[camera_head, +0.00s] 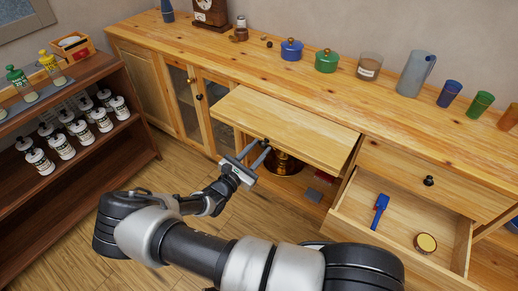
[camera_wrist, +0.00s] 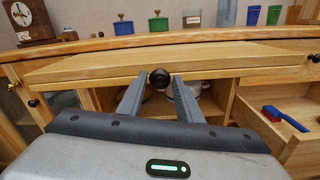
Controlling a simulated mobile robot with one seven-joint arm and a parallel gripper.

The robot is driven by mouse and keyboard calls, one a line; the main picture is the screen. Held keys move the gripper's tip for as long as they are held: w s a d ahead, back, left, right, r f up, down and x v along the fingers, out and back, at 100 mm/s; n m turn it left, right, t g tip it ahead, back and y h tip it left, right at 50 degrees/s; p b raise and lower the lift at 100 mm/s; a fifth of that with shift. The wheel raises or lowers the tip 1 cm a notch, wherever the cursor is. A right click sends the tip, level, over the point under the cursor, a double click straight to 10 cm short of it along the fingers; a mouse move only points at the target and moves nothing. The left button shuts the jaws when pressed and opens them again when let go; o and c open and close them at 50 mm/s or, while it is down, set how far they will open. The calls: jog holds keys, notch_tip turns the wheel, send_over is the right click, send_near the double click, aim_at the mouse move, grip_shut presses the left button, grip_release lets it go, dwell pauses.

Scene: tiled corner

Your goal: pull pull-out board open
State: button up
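The pull-out board (camera_head: 290,122) is a flat pale wooden panel standing partly out of the cabinet front, below the countertop. Its front edge also shows in the wrist view (camera_wrist: 200,62). A small dark round knob (camera_wrist: 160,78) sits on its front edge. My gripper (camera_head: 264,146) is at this knob, with its two fingers spread.
An open drawer (camera_head: 350,211) with a blue brush (camera_head: 380,208) and a round tin (camera_head: 425,243) stands right of the board. Below the board is an open compartment with a brass-coloured pot (camera_head: 284,164). A dark shelf (camera_head: 80,182) with several jars stands left. Wooden floor (camera_head: 182,165) lies between.

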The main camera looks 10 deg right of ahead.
jog(key=shift+o, duration=1.1)
jog(key=v, duration=1.7)
jog(key=shift+s+a+r, duration=0.1)
jog(key=shift+a, duration=0.05)
